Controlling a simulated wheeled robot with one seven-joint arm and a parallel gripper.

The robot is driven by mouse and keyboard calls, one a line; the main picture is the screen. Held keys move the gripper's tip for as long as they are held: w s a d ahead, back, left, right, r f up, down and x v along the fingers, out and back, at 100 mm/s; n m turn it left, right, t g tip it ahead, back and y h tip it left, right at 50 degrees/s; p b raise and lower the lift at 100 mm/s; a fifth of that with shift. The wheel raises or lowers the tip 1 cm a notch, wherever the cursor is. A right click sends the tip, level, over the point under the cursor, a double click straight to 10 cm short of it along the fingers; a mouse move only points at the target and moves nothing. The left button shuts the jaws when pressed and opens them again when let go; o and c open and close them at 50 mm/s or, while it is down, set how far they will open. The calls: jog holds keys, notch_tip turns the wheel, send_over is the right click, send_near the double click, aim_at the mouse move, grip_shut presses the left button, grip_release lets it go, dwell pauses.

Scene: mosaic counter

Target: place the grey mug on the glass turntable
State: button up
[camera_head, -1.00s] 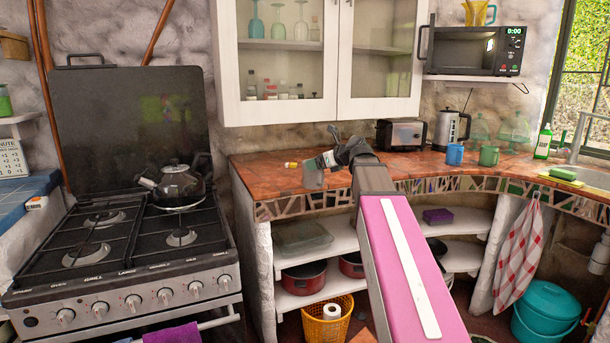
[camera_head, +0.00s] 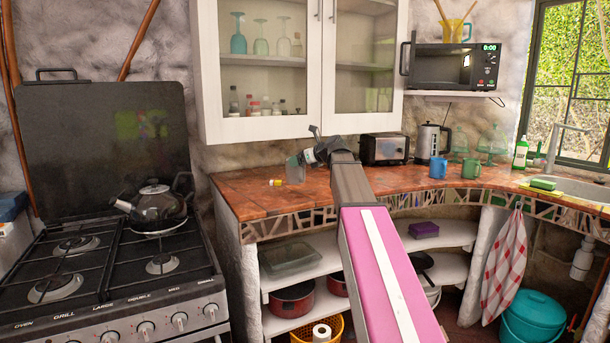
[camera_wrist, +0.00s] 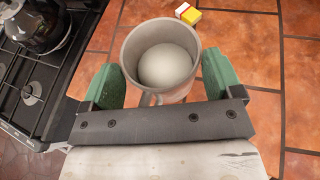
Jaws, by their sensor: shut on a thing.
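The grey mug (camera_wrist: 160,60) is between the green finger pads of my gripper (camera_wrist: 160,80) in the wrist view. My gripper is shut on it. The mug is upright with its mouth toward the camera, and a pale rounded shape fills much of its inside. In the head view the mug (camera_head: 295,172) hangs from my gripper (camera_head: 308,158) above the left part of the counter. I cannot make out a glass turntable in any view. The microwave (camera_head: 452,66) is on a shelf at the upper right, and its inside is dark.
A small yellow and white box (camera_head: 275,182) lies on the tiled counter (camera_head: 250,200) near the mug. A toaster (camera_head: 384,148), a kettle (camera_head: 432,140), a blue mug (camera_head: 438,167) and a green mug (camera_head: 471,168) stand farther right. The stove (camera_head: 110,265) is at the left.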

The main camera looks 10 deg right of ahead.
notch_tip(320, 180, down, 6)
jog(key=w+d, duration=0.2)
jog(key=shift+w, duration=0.25)
dwell(0.3)
jog(key=o, duration=1.4)
jog(key=shift+f, duration=0.1)
